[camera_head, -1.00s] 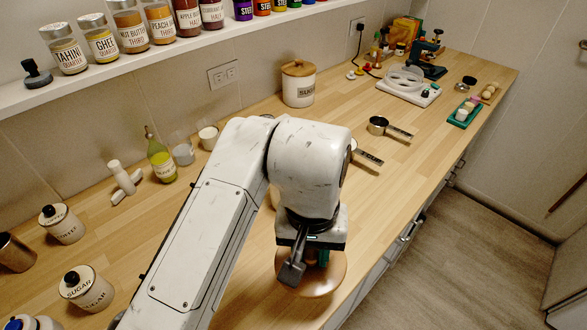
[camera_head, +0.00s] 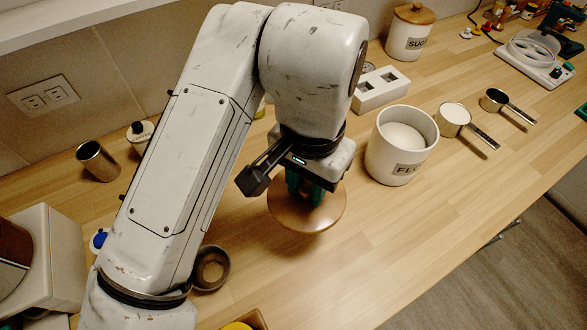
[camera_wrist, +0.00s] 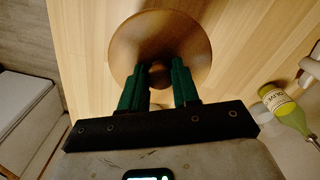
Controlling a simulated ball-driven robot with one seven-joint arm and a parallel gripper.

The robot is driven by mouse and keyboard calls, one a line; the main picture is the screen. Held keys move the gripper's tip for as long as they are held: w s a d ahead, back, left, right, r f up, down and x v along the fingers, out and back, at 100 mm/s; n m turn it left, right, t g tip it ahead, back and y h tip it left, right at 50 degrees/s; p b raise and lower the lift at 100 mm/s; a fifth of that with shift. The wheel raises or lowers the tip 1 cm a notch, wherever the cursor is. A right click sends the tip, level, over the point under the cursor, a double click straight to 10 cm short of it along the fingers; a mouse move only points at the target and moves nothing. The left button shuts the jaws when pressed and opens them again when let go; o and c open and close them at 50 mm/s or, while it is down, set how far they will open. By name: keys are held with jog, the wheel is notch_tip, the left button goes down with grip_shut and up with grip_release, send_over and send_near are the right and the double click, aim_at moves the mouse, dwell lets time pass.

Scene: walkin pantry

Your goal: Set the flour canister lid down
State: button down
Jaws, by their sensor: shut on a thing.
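The flour canister lid, a round brown wooden disc with a knob (camera_head: 322,215), is under my gripper (camera_head: 306,192) over the counter. In the wrist view the lid (camera_wrist: 195,35) lies beyond my gripper (camera_wrist: 158,90), whose green fingers are on either side of its knob. My gripper is shut on the lid's knob. I cannot tell whether the lid touches the counter. The white flour canister (camera_head: 390,158) stands open to the right of the lid, with white flour inside. My arm hides part of the counter behind.
Two measuring cups (camera_head: 453,116) (camera_head: 494,98) lie right of the canister. A white block with square holes (camera_head: 380,92) and a sugar canister (camera_head: 407,40) stand behind. The counter in front of the flour canister (camera_head: 400,230) is clear.

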jog(key=w, duration=0.1)
jog(key=w+a+f, duration=0.1)
jog(key=w, duration=0.1)
jog(key=shift+w+a+f, duration=0.3)
jog(key=shift+w+f, duration=0.05)
jog(key=w+f, duration=0.1)
jog(key=f, duration=0.1)
jog(key=w+a+f, duration=0.1)
jog(key=f, duration=0.1)
jog(key=w+a+f, duration=0.1)
jog(key=w, duration=0.1)
jog(key=shift+w+f+p, duration=0.1)
jog(key=shift+f+p, duration=0.65)
jog(key=shift+f, duration=1.25)
jog(key=c, duration=1.3)
grip_release()
jog(key=shift+f, duration=0.15)
jog(key=o, duration=0.5)
notch_tip(320, 180, up, 12)
jog(key=shift+r+b, duration=0.2)
jog(key=shift+b, duration=0.5)
